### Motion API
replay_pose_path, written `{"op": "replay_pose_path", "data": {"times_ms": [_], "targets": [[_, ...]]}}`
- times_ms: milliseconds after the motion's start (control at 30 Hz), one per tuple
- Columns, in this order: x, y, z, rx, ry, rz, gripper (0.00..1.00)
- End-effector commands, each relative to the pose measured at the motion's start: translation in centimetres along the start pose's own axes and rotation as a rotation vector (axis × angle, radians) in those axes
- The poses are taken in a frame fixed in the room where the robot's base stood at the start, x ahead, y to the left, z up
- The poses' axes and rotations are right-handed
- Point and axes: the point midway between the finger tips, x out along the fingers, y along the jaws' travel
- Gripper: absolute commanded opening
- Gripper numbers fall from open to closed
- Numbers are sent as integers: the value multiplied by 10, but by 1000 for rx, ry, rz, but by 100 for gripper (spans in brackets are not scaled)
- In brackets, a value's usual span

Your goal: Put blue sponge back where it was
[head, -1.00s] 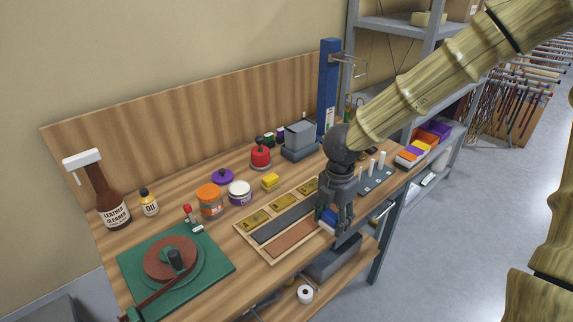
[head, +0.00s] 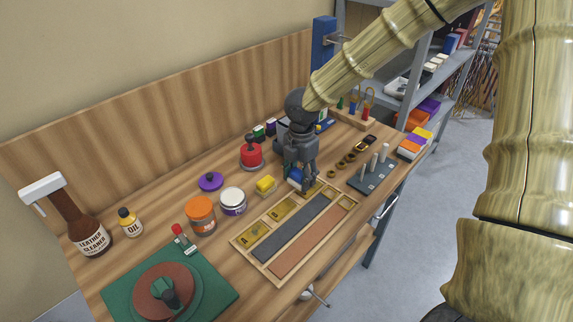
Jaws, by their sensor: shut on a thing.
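My gripper (head: 302,183) is shut on the blue sponge (head: 295,176), which shows as a small blue patch mostly hidden by the fingers. The gripper points down at the far end of the wooden tray (head: 246,254), near its brass plates. I cannot tell whether the sponge touches anything below it. A yellow sponge (head: 266,185) lies on the bench just left of the gripper, apart from it.
A white-lidded jar (head: 233,201), an orange jar (head: 200,215) and a red-topped can (head: 251,153) stand to the left. A grey box behind is partly hidden by my gripper. A pegged plate (head: 374,177) and several small rings (head: 341,166) lie right.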

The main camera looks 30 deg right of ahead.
Motion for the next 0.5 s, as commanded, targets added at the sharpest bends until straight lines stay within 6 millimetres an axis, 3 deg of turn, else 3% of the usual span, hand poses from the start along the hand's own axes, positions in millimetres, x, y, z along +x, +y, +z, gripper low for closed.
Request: {"op": "replay_pose_path", "data": {"times_ms": [300,500], "targets": [[3,50,20,-2,-1,-1,29],[5,70,28,-4,-1,0,29]]}}
